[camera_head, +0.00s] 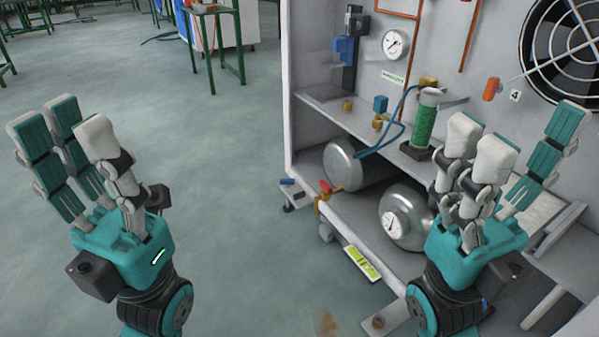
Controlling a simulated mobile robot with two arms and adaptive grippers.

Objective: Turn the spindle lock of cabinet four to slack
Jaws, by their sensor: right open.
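An orange-red cylindrical handle (491,89) sits on a thin rod beside a white label reading 4 (515,96), on the back wall of the open cabinet (460,95). I cannot tell for certain that this handle is the spindle lock, nor which position it is in. My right gripper (520,145) is open and empty, fingers pointing up, in front of the cabinet and below the handle in the picture, apart from it. My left gripper (72,135) is open and empty over the floor at the left, well away from the cabinet.
Inside the cabinet are a fan (565,45), a pressure gauge (395,43), a green cylinder (424,124) on a shelf, a blue hose (400,108) and two metal tanks (345,163). A red-handled valve (325,190) sticks out low.

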